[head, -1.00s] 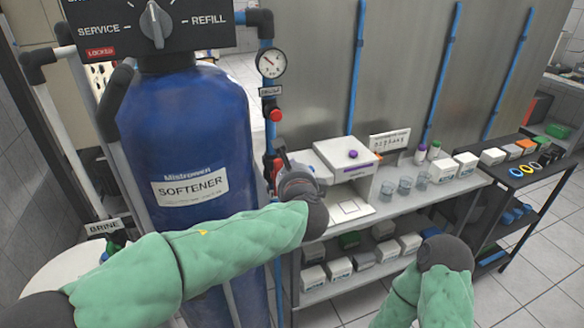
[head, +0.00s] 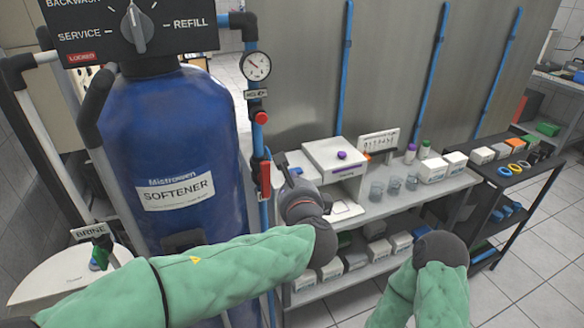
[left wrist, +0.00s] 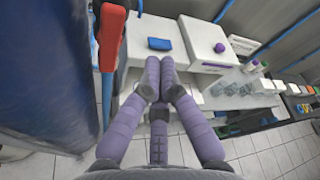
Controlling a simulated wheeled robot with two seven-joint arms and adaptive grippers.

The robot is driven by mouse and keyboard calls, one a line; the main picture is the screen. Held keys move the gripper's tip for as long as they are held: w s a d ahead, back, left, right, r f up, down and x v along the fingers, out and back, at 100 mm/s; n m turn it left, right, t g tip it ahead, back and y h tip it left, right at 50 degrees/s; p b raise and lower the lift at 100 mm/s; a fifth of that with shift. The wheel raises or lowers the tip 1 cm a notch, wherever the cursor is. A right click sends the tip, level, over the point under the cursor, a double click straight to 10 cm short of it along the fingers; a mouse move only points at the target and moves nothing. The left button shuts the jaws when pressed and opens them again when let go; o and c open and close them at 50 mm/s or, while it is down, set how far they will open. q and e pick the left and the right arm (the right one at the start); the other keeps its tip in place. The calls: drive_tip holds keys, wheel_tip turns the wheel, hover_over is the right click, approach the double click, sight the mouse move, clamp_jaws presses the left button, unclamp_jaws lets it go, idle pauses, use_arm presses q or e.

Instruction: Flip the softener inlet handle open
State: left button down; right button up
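The red handle (head: 265,178) sits on the blue pipe beside the blue softener tank (head: 165,150). It stands upright, roughly in line with the pipe. In the left wrist view the red handle (left wrist: 110,38) is at the upper left. My left gripper (head: 284,164) is just right of the handle in the head view, partly hidden by its own wrist. In the left wrist view its purple fingers (left wrist: 161,74) are together with nothing between them, apart from the handle. My right forearm shows at lower right in the head view; its gripper is not visible.
A pressure gauge (head: 257,66) and a red knob (head: 261,117) are on the pipe above the handle. A white device (head: 338,157) and several beakers stand on the bench to the right. The brine tank (head: 60,275) is at lower left.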

use_arm(q)
drive_tip(key=s, duration=0.4)
drive_tip(key=shift+d+f+p, duration=0.1)
drive_tip(key=shift+d+p, duration=0.1)
drive_tip(key=shift+p, duration=0.15)
drive_tip(key=s+a+f+n+g, duration=0.2)
drive_tip(key=f+g, duration=0.2)
drive_tip(key=f, duration=0.7)
drive_tip(key=s+a+f+n+g, duration=0.1)
drive_tip(key=a+f+n+g, duration=0.15)
drive_tip(key=f, duration=0.75)
drive_tip(key=s+a+f+n+g, duration=0.15)
drive_tip(key=f+g, duration=0.25)
drive_tip(key=f, duration=0.7)
drive_tip(key=s+a+f+n+g+h, duration=0.2)
drive_tip(key=s+a+f+n, duration=0.2)
drive_tip(key=s+f+n, duration=0.5)
drive_tip(key=s+a+f+n+g+h, duration=0.2)
drive_tip(key=s+a+f+n+h, duration=0.1)
drive_tip(key=s+f+n, duration=0.6)
wheel_tip(320, 180, down, 6)
drive_tip(key=n, duration=0.4)
drive_tip(key=shift+a+r+p, duration=0.25)
drive_tip(key=shift+a+p, duration=0.1)
drive_tip(key=shift+a, duration=0.05)
